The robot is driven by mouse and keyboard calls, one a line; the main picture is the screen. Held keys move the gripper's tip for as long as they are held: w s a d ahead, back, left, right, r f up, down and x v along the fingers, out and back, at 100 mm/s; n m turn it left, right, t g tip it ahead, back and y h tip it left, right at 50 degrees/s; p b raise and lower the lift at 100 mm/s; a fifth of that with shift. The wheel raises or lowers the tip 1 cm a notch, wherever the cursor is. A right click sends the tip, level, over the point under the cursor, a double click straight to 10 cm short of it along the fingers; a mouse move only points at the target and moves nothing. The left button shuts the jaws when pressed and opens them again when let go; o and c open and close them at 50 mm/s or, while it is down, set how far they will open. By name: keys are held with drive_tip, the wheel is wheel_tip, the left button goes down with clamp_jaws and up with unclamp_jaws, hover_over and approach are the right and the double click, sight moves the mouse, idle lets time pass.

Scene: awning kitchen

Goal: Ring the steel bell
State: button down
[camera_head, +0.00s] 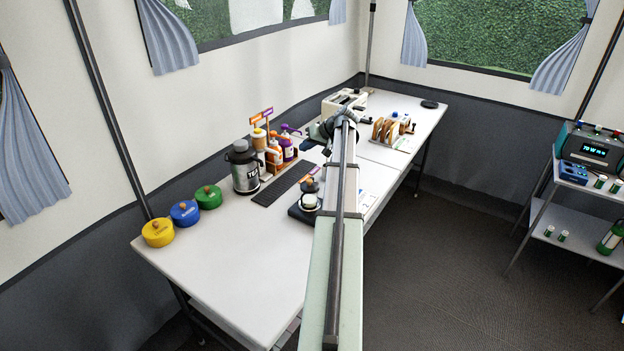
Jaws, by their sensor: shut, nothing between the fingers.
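I cannot make out the steel bell; it may be hidden behind my arm or too small to tell. My arm reaches from the bottom of the picture across the long white table (215,275). My gripper (309,143) is at its far end, above the table near the bottle rack and the toaster. The gripper is small and partly merged with the wrist in this view. It is shut and I see nothing held in it.
A steel flask (244,172), bottle rack (274,153), black mat (284,184), toaster (343,101) and wooden rack (385,130) follow. The table's near end is clear. A shelf (590,185) stands right.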

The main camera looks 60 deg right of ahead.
drive_tip(key=s, duration=0.2)
drive_tip(key=s+d, duration=0.1)
drive_tip(key=shift+f, duration=0.35)
drive_tip(key=shift+f, duration=4.45)
drive_tip(key=shift+f, duration=0.15)
drive_tip(key=shift+f, duration=0.25)
drive_tip(key=shift+f, duration=0.4)
drive_tip(key=shift+r, duration=0.85)
